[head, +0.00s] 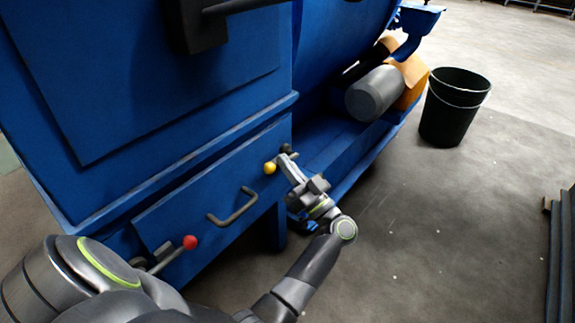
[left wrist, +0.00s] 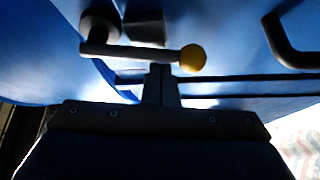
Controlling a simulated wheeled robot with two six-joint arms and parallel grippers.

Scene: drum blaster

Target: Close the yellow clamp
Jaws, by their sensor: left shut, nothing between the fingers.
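The yellow clamp has a round yellow knob (head: 270,168) and sits at the right end of the blue drawer front. In the left wrist view its yellow knob (left wrist: 193,58) is at the right end of a dark lever (left wrist: 135,50), which runs across the picture from a round pivot (left wrist: 98,24). My left gripper (head: 283,160) is beside the yellow knob in the head view. In the left wrist view its fingertips (left wrist: 160,72) are together and empty, just below the lever near the knob. I cannot tell whether they touch it. My right gripper is not in view.
A red-knobbed clamp (head: 190,242) is at the drawer's left end. A dark drawer handle (head: 233,207) lies between the clamps. The blue machine (head: 180,90) fills the left and back. A black bucket (head: 455,108) stands at right.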

